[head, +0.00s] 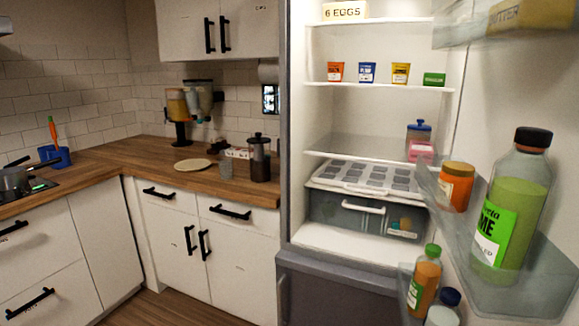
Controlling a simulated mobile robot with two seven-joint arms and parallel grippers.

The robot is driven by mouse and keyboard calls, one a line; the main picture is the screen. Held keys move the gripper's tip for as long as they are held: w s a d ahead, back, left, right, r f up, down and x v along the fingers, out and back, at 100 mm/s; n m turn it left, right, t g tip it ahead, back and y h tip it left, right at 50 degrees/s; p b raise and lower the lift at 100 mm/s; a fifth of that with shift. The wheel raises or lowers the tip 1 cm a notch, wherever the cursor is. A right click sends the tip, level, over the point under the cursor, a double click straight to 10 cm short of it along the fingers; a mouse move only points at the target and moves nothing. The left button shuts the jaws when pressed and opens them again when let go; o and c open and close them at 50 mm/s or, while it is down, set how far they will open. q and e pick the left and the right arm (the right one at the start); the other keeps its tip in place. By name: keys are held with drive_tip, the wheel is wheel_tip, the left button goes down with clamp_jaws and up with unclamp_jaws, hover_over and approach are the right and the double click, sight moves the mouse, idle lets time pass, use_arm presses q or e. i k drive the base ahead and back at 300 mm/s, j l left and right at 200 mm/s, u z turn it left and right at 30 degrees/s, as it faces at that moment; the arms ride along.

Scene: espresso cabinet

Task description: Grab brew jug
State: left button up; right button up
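A dark jug with a lid and plunger knob (260,160), like a French press, stands upright on the wooden counter near its right end, close to the fridge. It is the thing here that best fits the brew jug. Its handle is too small to make out. Neither of my grippers shows in the head view.
The fridge stands open at the right, its door shelf (530,270) holding bottles and jars. A pot (14,178) is at far left. Floor shows below the cabinets.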

sight(260, 162)
drive_tip(key=i+j+z, duration=0.2)
drive_tip(key=z, duration=0.2)
drive_tip(key=i+j+z, duration=0.2)
drive_tip(key=j+z, duration=0.15)
drive_tip(key=i+j+z, duration=0.1)
drive_tip(key=j+z, duration=0.3)
drive_tip(key=i+j+z, duration=0.1)
drive_tip(key=j+z, duration=0.25)
